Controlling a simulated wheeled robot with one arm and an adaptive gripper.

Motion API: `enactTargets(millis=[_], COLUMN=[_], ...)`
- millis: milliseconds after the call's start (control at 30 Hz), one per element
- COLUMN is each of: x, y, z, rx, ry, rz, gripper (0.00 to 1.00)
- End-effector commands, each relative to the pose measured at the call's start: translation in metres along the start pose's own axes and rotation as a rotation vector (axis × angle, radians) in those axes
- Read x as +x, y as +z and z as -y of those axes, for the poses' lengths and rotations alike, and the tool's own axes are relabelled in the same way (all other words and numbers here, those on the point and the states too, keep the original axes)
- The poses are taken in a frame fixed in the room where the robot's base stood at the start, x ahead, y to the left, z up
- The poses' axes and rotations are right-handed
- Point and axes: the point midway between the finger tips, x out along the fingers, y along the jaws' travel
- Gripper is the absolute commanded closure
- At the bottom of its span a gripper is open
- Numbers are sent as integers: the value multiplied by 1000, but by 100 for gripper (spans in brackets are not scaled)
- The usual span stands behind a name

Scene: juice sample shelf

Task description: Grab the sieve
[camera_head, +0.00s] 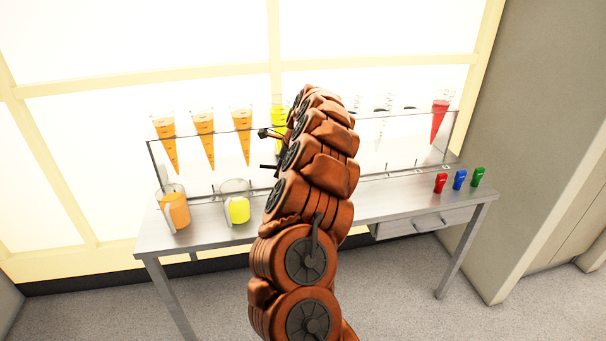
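I cannot make out a sieve in the head view; my brown arm covers the middle of the table and rack and may hide it. Small dark parts, apparently of my gripper (267,150), show at the left side of the arm, in front of the rack. Most of the gripper is hidden behind the arm, so its opening and anything in it cannot be seen.
A metal table (360,210) bears a clear rack (340,128) with orange, yellow, clear and red cones. A jug of orange liquid (175,208) and a jug of yellow liquid (238,208) stand left. Red (440,183), blue (459,180) and green (477,177) items stand right.

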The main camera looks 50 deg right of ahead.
Motion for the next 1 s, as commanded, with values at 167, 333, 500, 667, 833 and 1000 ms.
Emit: enactTargets(millis=[167, 333, 500, 667, 833, 1000], x=[0, 0, 0, 0, -1, -9], y=[0, 0, 0, 0, 0, 4], z=[0, 0, 0, 0, 0, 3], rx=[0, 0, 0, 0, 0, -1], ry=[0, 0, 0, 0, -1, -4], rz=[0, 0, 0, 0, 0, 0], gripper=[92, 100, 100, 100, 100, 100])
